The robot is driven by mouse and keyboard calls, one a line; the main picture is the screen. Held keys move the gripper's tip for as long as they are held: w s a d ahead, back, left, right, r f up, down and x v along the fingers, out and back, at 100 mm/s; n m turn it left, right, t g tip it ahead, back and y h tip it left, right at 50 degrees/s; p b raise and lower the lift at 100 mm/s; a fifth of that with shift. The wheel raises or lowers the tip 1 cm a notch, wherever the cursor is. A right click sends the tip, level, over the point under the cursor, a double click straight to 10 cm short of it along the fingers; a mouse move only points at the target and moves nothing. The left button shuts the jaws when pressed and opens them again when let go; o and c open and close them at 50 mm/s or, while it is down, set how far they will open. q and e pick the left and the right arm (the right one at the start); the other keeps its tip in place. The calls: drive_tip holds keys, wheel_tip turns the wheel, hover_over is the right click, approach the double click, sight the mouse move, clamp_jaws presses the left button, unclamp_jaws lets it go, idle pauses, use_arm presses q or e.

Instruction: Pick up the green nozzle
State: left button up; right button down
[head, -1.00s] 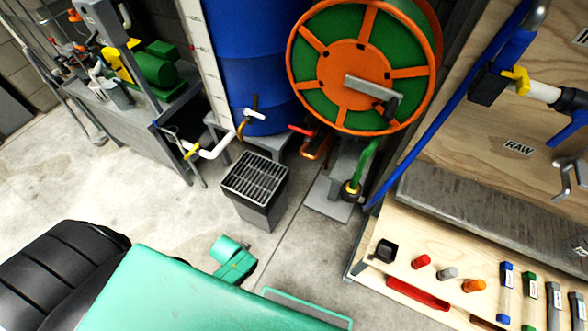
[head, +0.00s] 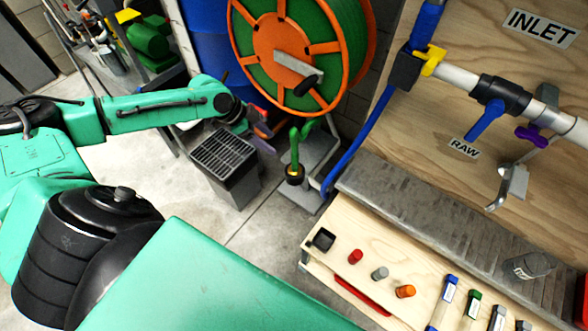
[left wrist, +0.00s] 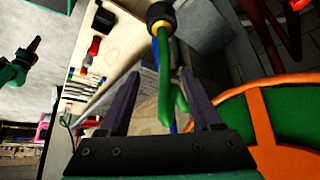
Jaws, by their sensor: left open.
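The nozzle (head: 295,173) is a black end piece with a yellow ring on the green hose (head: 294,148), hanging low beside the reel. In the left wrist view the nozzle (left wrist: 160,14) is at the top centre, partly cut off by the frame edge. My left gripper (head: 270,135) is open, just left of the hose in the head view. In the left wrist view its two dark fingers (left wrist: 159,78) stand apart, with the hose (left wrist: 165,85) showing between them; contact cannot be told. My right gripper is not in view.
The orange and green hose reel (head: 283,55) stands above and behind my left gripper. A grated black bin (head: 235,185) stands below my forearm. A blue pipe (head: 365,135) and the wooden bench (head: 335,225) with small coloured parts lie to the right.

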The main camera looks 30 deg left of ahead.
sight(295, 158)
use_arm(q)
drive_tip(key=x, duration=1.4)
drive_tip(key=shift+w+f+p, duration=0.15)
drive_tip(key=shift+w+p, duration=0.25)
drive_tip(key=shift+w, duration=0.1)
drive_tip(key=shift+s+a, duration=0.1)
clamp_jaws()
